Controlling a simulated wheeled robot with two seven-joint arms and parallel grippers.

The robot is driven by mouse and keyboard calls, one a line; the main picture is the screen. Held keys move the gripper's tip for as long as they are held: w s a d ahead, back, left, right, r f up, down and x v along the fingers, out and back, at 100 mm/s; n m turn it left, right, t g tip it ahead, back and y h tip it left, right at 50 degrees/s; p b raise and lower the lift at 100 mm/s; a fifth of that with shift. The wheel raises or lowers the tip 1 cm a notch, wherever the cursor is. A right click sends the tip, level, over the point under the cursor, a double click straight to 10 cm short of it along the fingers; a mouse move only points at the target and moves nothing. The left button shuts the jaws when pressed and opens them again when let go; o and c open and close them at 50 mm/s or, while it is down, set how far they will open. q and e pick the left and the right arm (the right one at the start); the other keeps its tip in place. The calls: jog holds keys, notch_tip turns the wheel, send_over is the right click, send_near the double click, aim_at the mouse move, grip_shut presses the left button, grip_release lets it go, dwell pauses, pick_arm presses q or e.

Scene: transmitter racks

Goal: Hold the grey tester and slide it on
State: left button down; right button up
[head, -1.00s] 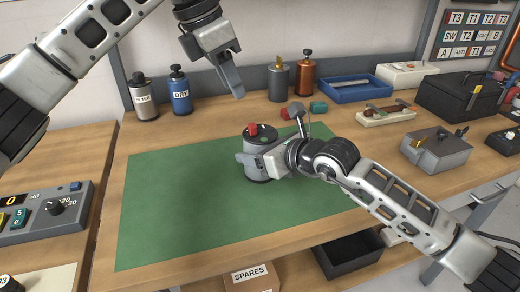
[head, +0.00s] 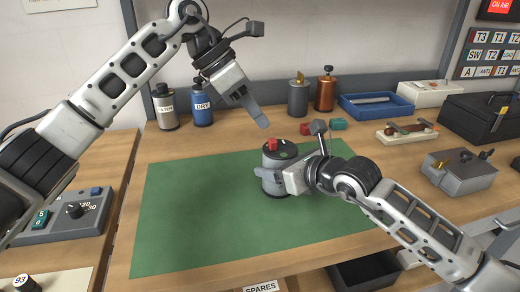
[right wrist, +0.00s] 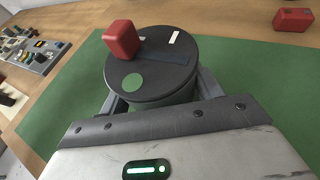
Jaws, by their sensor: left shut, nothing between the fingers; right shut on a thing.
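The grey tester (head: 275,182), a grey cylinder with a dark round top, stands upright on the green mat (head: 190,215). In the right wrist view its top (right wrist: 150,75) has a red block (right wrist: 121,39) near the edge, a dark slot-like strip, a green dot and white marks. The red block (head: 271,145) also shows in the head view. My right gripper (head: 270,175) is shut around the tester's side, with a finger on each side of it in the wrist view. My left gripper (head: 262,122) is shut and empty, above the tester and apart from it.
Behind the mat stand a filter can (head: 166,108), a blue can (head: 202,105) and grey and copper canisters (head: 325,93). Small red and green blocks (head: 338,124) lie beyond the tester. A grey metal box (head: 462,177) is at the right. The mat's left half is clear.

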aim_at(269, 144)
pick_arm(q)
jog(key=s+a+f+t+h, duration=0.1)
jog(key=a+f+t+h, duration=0.1)
jog(key=a+f+h, duration=0.2)
jog(key=s+a+f+t+h, duration=0.1)
jog(key=a+f+t+h, duration=0.2)
jog(key=a+h, duration=0.3)
jog(key=a, duration=0.4)
jog(key=shift+s+a+f, duration=0.15)
jog(key=shift+s+f, duration=0.2)
jog(key=shift+f, duration=0.05)
jog(key=x, duration=1.4)
jog(key=shift+r, duration=0.15)
jog(key=shift+x, duration=2.05)
jog(key=shift+r, duration=0.15)
pick_arm(e)
jog(key=shift+a, duration=0.1)
jog(key=shift+s, duration=0.1)
